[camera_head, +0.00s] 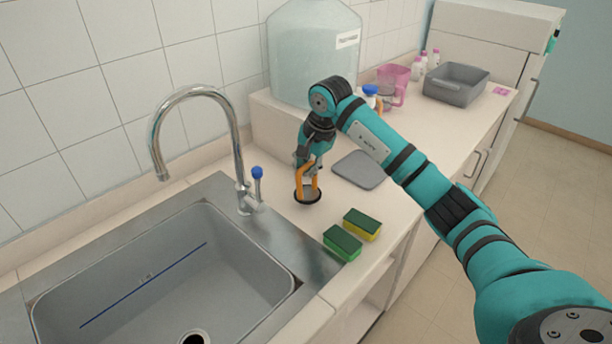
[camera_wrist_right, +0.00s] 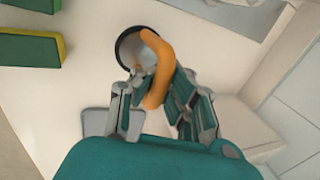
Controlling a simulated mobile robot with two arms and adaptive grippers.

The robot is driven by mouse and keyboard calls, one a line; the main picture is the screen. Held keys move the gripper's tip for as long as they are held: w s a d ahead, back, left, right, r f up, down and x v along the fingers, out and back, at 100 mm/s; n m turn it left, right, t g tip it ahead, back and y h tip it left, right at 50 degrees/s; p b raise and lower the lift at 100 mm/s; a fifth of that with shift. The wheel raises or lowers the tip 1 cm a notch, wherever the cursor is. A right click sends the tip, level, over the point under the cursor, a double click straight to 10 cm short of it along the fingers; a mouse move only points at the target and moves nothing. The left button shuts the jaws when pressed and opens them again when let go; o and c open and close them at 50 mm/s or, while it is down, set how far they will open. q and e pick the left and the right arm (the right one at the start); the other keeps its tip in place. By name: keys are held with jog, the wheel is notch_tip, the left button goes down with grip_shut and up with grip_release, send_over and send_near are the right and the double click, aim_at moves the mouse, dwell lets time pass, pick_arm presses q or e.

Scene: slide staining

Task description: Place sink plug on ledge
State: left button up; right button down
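The sink plug (camera_head: 307,197) has a dark round rim and an orange loop handle. It is at the light counter ledge to the right of the sink (camera_head: 213,262), near the tap; I cannot tell if its base bears fully on the surface. My right gripper (camera_head: 310,165) points down over it, with its fingers at the handle. In the right wrist view the orange handle (camera_wrist_right: 160,70) runs between the fingers (camera_wrist_right: 160,88), which look closed on it. They partly hide the handle. My left gripper is not in view.
The chrome tap (camera_head: 238,150) and a blue-topped lever (camera_head: 257,178) stand left of the plug. Two green-yellow sponges (camera_head: 343,243) lie in front. A grey mat (camera_head: 360,170) lies to the right. A large clear tank (camera_head: 312,60) stands behind. A grey tub (camera_head: 456,84) is further back.

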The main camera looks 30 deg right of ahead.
aim_at(306, 191)
notch_tip(306, 191, down, 3)
jog(key=shift+r+p, duration=0.2)
jog(key=shift+p, duration=0.35)
jog(key=shift+f, duration=0.55)
jog(key=c, duration=1.5)
grip_release()
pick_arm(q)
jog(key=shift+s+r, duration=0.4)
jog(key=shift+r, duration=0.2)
